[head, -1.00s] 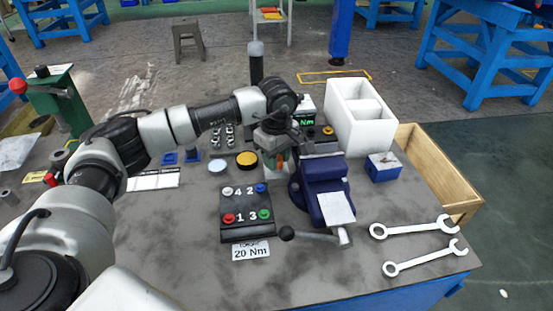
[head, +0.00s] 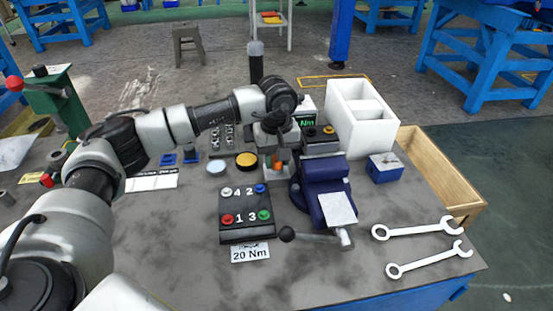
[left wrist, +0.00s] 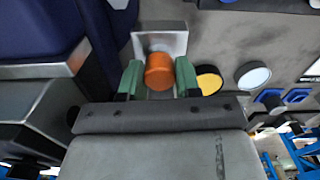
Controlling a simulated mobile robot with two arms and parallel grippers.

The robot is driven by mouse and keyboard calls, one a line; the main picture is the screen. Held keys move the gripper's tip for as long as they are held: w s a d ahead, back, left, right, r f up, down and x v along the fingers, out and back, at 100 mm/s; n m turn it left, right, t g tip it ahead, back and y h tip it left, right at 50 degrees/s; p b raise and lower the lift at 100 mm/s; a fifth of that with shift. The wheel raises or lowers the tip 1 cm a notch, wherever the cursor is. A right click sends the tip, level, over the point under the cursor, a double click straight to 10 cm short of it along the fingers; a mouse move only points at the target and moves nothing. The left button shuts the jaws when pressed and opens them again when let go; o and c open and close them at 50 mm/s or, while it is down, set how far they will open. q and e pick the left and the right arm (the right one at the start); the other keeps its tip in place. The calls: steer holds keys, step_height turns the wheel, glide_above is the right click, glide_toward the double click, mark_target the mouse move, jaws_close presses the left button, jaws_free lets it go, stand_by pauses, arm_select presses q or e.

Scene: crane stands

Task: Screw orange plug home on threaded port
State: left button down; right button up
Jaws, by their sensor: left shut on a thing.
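The orange plug (head: 281,155) is below my left gripper (head: 279,152) in the head view, beside the blue vise. In the left wrist view the orange plug (left wrist: 160,72) sits between the green fingertips of my left gripper (left wrist: 159,80), which is shut on it. A light grey metal block (head: 268,172) stands right at the plug, and its face (left wrist: 160,42) shows behind the plug in the left wrist view. The threaded port is hidden behind the plug and fingers, so I cannot tell how far the plug is on it. My right gripper is not in view.
The blue vise (head: 324,187) stands close on the right. A black panel (head: 246,228) with numbered coloured knobs lies in front. Two wrenches (head: 417,228) lie at the right. A white divided box (head: 345,125) stands behind. The front left of the table is clear.

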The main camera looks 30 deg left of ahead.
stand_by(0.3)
arm_select(q)
steer(key=m+b, duration=0.1)
steer(key=m, duration=0.3)
steer(key=shift+m, duration=0.6)
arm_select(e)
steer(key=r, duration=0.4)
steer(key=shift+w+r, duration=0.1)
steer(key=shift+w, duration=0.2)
arm_select(q)
steer(key=m+b, duration=0.1)
steer(key=m, duration=0.4)
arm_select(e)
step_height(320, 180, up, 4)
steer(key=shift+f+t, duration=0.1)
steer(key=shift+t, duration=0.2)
arm_select(q)
steer(key=c, duration=0.7)
jaws_free()
steer(key=shift+c, duration=0.8)
